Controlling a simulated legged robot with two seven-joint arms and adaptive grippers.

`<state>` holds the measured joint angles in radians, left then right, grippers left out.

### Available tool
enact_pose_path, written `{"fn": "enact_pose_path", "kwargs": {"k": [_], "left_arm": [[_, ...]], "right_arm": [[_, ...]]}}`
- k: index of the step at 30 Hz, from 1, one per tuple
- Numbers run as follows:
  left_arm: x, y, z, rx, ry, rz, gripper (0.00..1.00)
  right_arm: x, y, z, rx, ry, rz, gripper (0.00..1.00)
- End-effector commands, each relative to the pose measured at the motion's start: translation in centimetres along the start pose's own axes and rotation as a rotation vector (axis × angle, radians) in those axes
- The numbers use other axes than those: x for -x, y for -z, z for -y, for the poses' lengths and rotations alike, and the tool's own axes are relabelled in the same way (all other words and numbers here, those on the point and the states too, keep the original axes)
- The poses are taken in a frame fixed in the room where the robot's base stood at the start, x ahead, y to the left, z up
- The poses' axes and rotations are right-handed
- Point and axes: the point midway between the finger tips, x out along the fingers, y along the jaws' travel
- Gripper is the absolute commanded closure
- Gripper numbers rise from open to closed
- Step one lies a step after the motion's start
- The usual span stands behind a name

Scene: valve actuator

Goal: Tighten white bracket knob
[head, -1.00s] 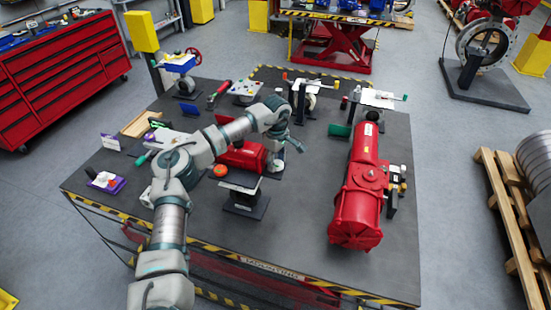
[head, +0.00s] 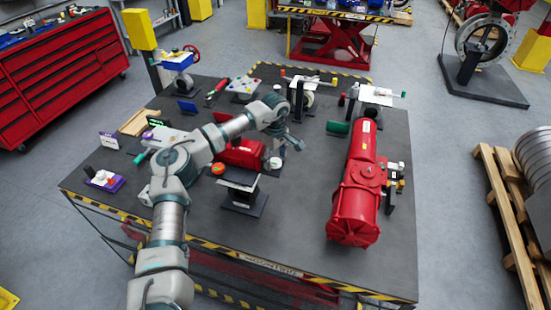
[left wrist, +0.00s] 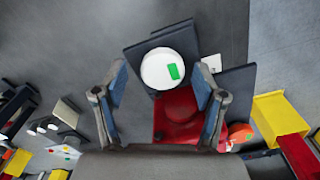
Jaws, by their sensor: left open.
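The white round knob (left wrist: 168,70) has a green mark on its face and sits against a dark plate (left wrist: 185,38) in the left wrist view. In the head view the white knob (head: 275,163) shows small, at the right end of a red box-shaped body (head: 240,152). My left gripper (left wrist: 158,82) is open, with one finger on each side of the knob in the picture. I see no clear contact with it. In the head view my left gripper (head: 291,145) is just above and beside the knob. My right gripper is not in view.
A long red actuator (head: 356,190) lies on the table's right side. A small stand with a grey top plate (head: 240,180) and an orange-red knob (head: 218,169) are in front of the red body. Other stands line the back. The table's front middle (head: 285,230) is bare.

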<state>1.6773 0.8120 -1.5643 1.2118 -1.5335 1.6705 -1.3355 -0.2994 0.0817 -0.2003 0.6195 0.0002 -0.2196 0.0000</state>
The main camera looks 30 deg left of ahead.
Motion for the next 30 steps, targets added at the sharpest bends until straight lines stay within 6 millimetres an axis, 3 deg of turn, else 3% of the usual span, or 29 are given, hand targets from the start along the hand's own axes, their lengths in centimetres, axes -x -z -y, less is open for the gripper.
{"fn": "enact_pose_path", "kwargs": {"k": [5, 18, 23, 30], "left_arm": [[1.4, 0.1, -0.1, 0.001, -0.002, 0.001, 0.29], [10.4, 0.0, -0.3, 0.000, -0.001, 0.000, 0.29], [11.7, 0.0, -0.3, 0.000, 0.001, 0.000, 0.29], [11.8, 0.1, -0.3, -0.001, 0.001, 0.001, 0.29]], "right_arm": [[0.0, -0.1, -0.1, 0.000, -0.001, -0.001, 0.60], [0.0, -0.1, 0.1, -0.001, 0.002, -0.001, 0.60], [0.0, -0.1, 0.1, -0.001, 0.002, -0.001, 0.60], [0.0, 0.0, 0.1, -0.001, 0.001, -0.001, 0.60]]}}
